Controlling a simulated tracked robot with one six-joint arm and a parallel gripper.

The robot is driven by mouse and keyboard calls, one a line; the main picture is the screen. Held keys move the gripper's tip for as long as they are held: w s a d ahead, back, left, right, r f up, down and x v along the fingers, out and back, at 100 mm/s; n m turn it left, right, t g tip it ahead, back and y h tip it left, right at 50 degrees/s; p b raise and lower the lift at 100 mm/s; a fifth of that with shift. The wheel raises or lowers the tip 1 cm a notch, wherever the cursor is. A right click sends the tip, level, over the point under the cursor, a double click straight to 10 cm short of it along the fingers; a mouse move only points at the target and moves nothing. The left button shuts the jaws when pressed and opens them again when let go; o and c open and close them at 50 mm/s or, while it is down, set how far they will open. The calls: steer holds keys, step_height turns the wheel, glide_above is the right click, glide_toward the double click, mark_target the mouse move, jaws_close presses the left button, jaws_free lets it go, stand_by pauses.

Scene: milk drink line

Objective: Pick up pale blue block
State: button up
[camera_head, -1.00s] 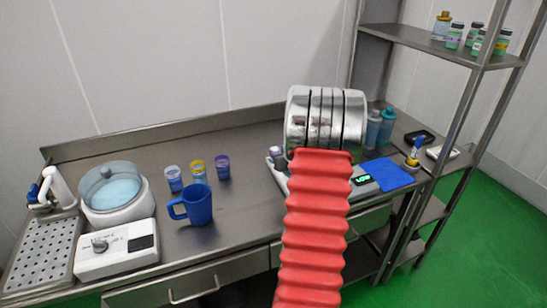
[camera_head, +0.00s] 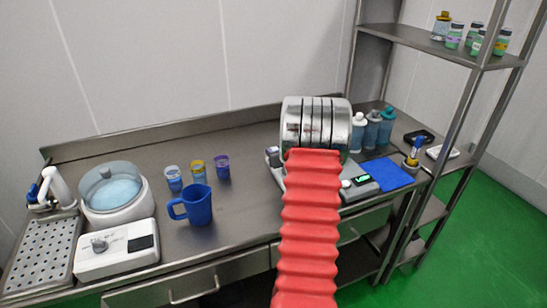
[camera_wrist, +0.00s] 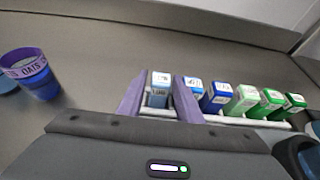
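The pale blue block (camera_wrist: 160,93) stands upright at the left end of a row of coloured blocks in the wrist view. Its top is whitish, with a small printed label. My gripper (camera_wrist: 158,100) is open, its two purple fingers reaching to either side of this block. The right finger lies close to the block; I cannot tell whether it touches. In the head view my red arm and silver wrist cover the gripper and most of the row.
Close right of the right finger stand a light blue block (camera_wrist: 195,90), a blue block (camera_wrist: 217,97) and several green ones. A blue cup with a purple band (camera_wrist: 35,75) is at left. In the head view, a blue jug (camera_head: 198,207) and blue bottles (camera_head: 372,130) stand on the steel table.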

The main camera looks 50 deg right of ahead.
jaws_close()
stand_by(0.3)
steer(key=shift+r, duration=0.1)
step_height(320, 180, up, 10)
stand_by(0.6)
stand_by(0.4)
